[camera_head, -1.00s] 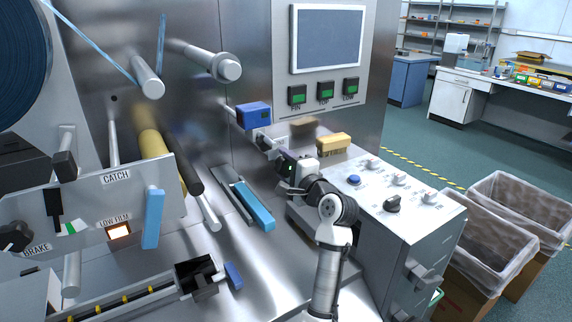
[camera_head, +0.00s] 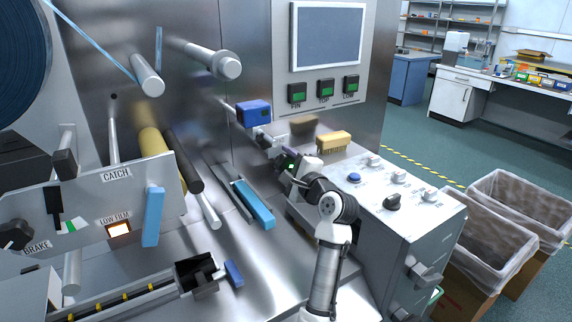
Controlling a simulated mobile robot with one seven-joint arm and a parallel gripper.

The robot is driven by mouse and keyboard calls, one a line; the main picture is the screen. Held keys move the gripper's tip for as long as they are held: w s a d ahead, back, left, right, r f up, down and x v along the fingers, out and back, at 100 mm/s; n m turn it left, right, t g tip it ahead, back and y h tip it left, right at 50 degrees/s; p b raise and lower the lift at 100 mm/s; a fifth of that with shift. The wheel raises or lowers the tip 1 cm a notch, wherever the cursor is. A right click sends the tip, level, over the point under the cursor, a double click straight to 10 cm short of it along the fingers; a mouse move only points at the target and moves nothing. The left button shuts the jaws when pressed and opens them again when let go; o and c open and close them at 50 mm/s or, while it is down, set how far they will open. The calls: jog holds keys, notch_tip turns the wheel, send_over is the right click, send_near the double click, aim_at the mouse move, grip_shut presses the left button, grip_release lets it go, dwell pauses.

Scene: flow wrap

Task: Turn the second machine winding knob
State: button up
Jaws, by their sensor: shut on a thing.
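My gripper (camera_head: 279,161) is at the centre, in front of the steel machine and left of the control box. It is shut on a small part at the end of a short metal shaft (camera_head: 264,142), which I take to be the winding knob. The dark fingers and the wrist hide most of that part, so its turn angle cannot be read. My arm reaches up to it from the bottom of the view.
A blue block (camera_head: 254,113) sits just above my gripper. A blue bar (camera_head: 254,205) lies below left. Lined bins (camera_head: 520,192) stand at right.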

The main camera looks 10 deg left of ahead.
jog(key=o, duration=1)
jog(key=shift+c, duration=0.2)
jog(key=shift+d, duration=0.1)
jog(key=b+v, duration=0.4)
jog(key=v, duration=0.9)
jog(key=shift+s+d, duration=0.25)
jog(key=shift+s, duration=0.05)
